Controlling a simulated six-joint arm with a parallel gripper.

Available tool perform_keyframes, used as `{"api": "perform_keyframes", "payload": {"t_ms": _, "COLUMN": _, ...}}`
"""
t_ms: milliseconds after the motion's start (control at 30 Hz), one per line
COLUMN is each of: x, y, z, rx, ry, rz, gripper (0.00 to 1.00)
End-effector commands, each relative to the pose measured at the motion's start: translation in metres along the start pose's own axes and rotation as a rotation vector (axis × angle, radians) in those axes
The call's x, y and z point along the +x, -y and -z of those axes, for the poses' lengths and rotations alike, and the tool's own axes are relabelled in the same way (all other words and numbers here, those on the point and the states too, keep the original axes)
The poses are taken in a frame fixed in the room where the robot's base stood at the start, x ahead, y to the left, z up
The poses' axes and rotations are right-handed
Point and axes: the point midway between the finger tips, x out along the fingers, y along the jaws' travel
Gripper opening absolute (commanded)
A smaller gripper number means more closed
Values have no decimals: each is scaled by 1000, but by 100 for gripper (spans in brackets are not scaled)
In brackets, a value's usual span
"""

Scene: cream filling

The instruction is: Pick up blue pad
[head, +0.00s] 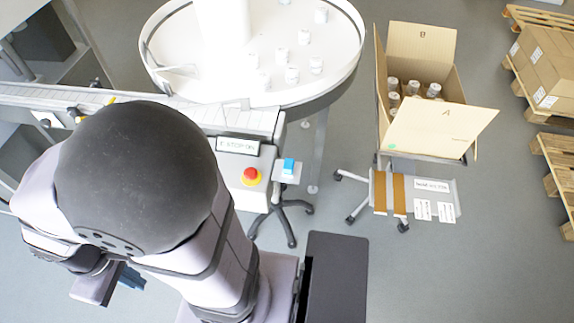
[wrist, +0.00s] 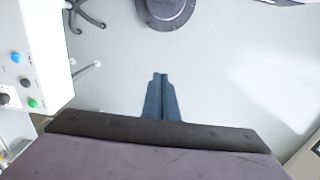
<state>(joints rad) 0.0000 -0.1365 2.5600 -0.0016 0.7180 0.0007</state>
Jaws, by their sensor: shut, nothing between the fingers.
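A small blue pad (head: 289,166) sits on a small white shelf (head: 287,178) at the side of the conveyor, right of the red emergency-stop button. My gripper (head: 132,280) shows at the lower left of the head view, partly hidden behind my own arm, well apart from the pad. In the wrist view its blue-grey fingers (wrist: 160,76) are together with nothing between them, pointing over bare floor. I cannot make out the blue pad in the wrist view.
A red emergency-stop button (head: 251,176) is on the conveyor's front. A round white table (head: 215,80) holds several jars. An open carton (head: 442,128) with jars stands right. The wrist view shows a panel with coloured buttons (wrist: 35,60) at left and open floor ahead.

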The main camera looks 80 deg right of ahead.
Motion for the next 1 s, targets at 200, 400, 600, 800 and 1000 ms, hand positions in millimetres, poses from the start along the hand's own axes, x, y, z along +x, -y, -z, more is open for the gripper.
{"api": "perform_keyframes", "payload": {"t_ms": 200, "x": 0, "y": 0, "z": 0, "rx": 0, "ry": 0, "rz": 0, "gripper": 0}}
{"api": "perform_keyframes", "payload": {"t_ms": 400, "x": 0, "y": 0, "z": 0, "rx": 0, "ry": 0, "rz": 0, "gripper": 22}}
{"api": "perform_keyframes", "payload": {"t_ms": 600, "x": 0, "y": 0, "z": 0, "rx": 0, "ry": 0, "rz": 0, "gripper": 48}}
{"api": "perform_keyframes", "payload": {"t_ms": 800, "x": 0, "y": 0, "z": 0, "rx": 1, "ry": 0, "rz": 0, "gripper": 48}}
{"api": "perform_keyframes", "payload": {"t_ms": 1000, "x": 4, "y": -15, "z": -1, "rx": 70, "ry": 0, "rz": 0, "gripper": 48}}
